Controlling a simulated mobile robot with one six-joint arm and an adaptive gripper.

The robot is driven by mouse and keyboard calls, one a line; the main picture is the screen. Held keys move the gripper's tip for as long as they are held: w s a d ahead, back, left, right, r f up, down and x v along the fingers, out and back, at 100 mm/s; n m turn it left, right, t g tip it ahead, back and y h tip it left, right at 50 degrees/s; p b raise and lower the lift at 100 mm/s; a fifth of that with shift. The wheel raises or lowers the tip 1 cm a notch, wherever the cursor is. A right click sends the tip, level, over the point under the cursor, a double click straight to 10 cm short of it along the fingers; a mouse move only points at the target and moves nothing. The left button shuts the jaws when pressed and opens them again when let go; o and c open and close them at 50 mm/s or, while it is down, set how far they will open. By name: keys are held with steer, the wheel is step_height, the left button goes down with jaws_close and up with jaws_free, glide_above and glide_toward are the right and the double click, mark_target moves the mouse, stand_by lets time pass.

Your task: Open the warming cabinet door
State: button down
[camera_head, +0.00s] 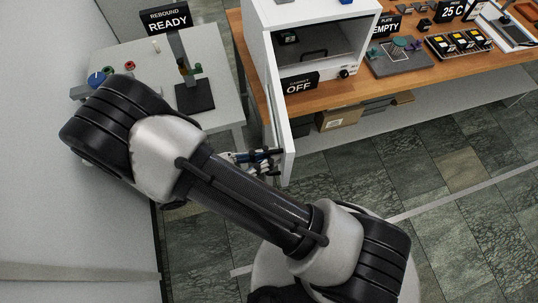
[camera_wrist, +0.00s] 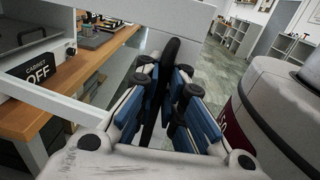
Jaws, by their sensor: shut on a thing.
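The warming cabinet (camera_head: 262,30) is a white box on the wooden bench, with its front uncovered and its grey interior in view. Its white door (camera_head: 287,145) stands swung out from the cabinet's left side, seen nearly edge-on in the head view. My gripper (camera_head: 268,156) is at the door's outer left face near its free end. In the wrist view its blue-padded fingers (camera_wrist: 172,100) are closed around the dark door handle (camera_wrist: 168,58). My arm hides part of the space left of the door.
A cabinet sign (camera_head: 300,84) reads OFF. The wooden bench (camera_head: 400,78) also bears a plate rack (camera_head: 398,58) and a tray of vials (camera_head: 459,46). A grey side table (camera_head: 225,90) with a READY sign (camera_head: 165,20) stands left. Tiled floor before the bench is free.

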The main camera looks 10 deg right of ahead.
steer(key=shift+s, duration=0.1)
steer(key=c, duration=1.7)
jaws_free()
steer(key=s+a, duration=0.2)
steer(key=a, duration=0.9)
steer(key=shift+a, duration=0.4)
